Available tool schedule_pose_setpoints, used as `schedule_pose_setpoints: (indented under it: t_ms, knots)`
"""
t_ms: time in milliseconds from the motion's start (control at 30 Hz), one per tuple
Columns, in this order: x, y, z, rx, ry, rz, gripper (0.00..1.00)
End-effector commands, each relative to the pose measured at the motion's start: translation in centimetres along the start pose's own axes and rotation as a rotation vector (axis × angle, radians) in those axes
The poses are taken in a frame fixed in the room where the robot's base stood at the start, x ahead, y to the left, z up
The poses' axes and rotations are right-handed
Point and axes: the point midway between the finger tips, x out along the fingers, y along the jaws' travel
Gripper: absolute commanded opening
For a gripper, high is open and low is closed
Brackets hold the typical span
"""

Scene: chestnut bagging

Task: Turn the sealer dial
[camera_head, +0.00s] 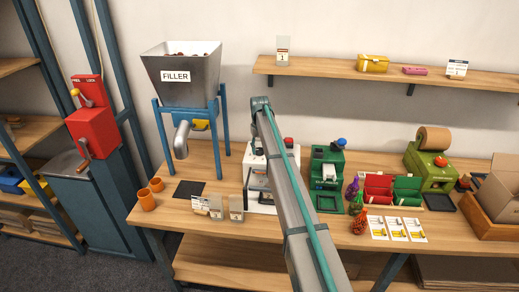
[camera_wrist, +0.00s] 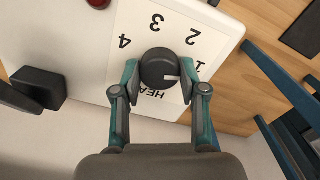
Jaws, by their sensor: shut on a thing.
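The sealer (camera_head: 259,178) is a white machine on the bench, partly hidden behind my arm in the head view. Its white panel (camera_wrist: 205,20) fills the upper middle of the wrist view, with the numbers 1 to 4 and a partly covered "HEA..." label. The dark round dial (camera_wrist: 159,67) has a pale pointer mark facing right, close to the 1. My gripper (camera_wrist: 160,82) has its two fingers on either side of the dial and is shut on it. In the head view the fingertips are hidden by the arm.
A red knob (camera_wrist: 99,3) and a black block (camera_wrist: 40,88) on the sealer are near the gripper. The green machine (camera_head: 327,178) stands close on the right. The filler (camera_head: 183,85) stands at left, with orange cups (camera_head: 148,199) in front. A shelf (camera_head: 330,73) runs above.

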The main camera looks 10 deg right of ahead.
Motion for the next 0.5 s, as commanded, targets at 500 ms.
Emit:
schedule_pose_setpoints:
  t_ms: [500]
  knots:
    - [0.22, 0.01, -0.06, -0.295, 0.0, 0.0, 0.08]
